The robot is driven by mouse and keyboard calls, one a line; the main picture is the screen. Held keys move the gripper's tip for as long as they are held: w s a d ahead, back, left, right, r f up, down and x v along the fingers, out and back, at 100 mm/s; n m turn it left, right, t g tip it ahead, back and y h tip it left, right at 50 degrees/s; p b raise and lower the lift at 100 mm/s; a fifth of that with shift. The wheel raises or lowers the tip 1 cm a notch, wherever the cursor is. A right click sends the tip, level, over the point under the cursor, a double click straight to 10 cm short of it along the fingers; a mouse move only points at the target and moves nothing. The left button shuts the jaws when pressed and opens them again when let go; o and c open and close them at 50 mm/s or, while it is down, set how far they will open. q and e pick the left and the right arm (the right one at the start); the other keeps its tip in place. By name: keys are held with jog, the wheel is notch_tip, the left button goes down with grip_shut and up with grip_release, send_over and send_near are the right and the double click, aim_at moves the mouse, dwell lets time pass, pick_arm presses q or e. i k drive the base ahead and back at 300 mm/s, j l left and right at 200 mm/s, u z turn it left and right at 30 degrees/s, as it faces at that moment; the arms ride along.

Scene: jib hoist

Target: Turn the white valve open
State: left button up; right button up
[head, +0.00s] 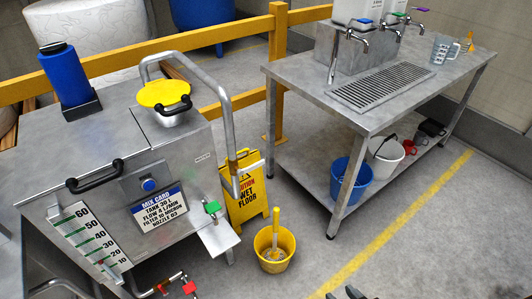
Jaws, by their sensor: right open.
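A bent grey pipe (206,81) rises from the steel tank (150,130) and comes down at its right side. A whitish lever (253,167) sticks out sideways near the pipe's lower end, in front of the yellow sign; it looks like the white valve, but it is small and its exact position is hard to tell. My right gripper (346,293) shows only as dark tips at the bottom edge, open, over the floor. It is well below and right of the lever, apart from it. My left gripper is not in view.
A steel table (300,75) with taps is at right. The floor right of the bucket is clear.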

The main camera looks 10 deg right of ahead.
aim_at(255, 166)
jog(key=i+l, duration=0.2)
jog(key=i, duration=0.15)
jog(key=l+u, duration=0.15)
jog(key=u, duration=0.2)
jog(key=l+u, duration=0.45)
jog(key=l, duration=0.3)
jog(key=l+u, duration=0.2)
jog(key=l, duration=1.8)
jog(key=l+u, duration=0.15)
jog(key=l, duration=1.05)
jog(key=i+l, duration=0.1)
jog(key=i, duration=0.2)
